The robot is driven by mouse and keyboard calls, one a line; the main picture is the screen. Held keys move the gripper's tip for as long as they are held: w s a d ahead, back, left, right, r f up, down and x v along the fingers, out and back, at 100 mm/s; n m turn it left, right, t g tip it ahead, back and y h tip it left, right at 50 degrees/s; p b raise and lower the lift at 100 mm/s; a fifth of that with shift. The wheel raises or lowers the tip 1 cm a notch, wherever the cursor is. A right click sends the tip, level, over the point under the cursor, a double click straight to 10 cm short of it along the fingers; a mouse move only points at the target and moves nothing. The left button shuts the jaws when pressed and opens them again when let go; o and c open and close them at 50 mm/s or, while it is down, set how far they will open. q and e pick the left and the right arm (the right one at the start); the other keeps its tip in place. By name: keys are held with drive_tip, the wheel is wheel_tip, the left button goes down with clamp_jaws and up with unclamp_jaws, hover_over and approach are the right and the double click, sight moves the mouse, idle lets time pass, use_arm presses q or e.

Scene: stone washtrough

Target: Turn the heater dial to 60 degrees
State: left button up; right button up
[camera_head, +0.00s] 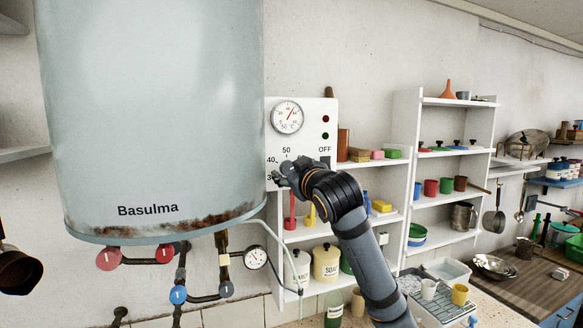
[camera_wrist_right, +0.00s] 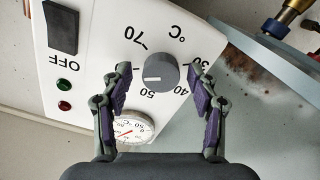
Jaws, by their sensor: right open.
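The heater dial (camera_wrist_right: 160,70) is a round dark grey knob on the white control panel (camera_wrist_right: 85,90). In the right wrist view a pale line on it points left; the number it meets is hard to read. Printed 30, 40, 50 and 70 show around it; 60 is not visible, near my left-hand finger. My right gripper (camera_wrist_right: 160,75) is open, one finger on each side of the dial, with gaps visible. In the head view my right gripper (camera_head: 282,173) covers most of the dial. The heater tank (camera_head: 150,110) is marked Basulma. My left gripper is not in view.
A round thermometer gauge (camera_head: 287,117) sits above the dial. A black switch (camera_wrist_right: 62,27) marked OFF and green and red lamps share the panel. Shelves (camera_head: 400,150) with cups and jars stand right of the panel. Pipes with red and blue valves (camera_head: 178,294) hang below the tank.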

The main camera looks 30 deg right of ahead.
drive_tip(key=shift+a, duration=0.1)
drive_tip(key=c, duration=1.1)
drive_tip(key=shift+r+n+p, duration=0.1)
drive_tip(key=shift+n+p, duration=0.2)
drive_tip(key=shift+p, duration=0.05)
drive_tip(key=shift+c, duration=0.4)
drive_tip(key=o, duration=1.2)
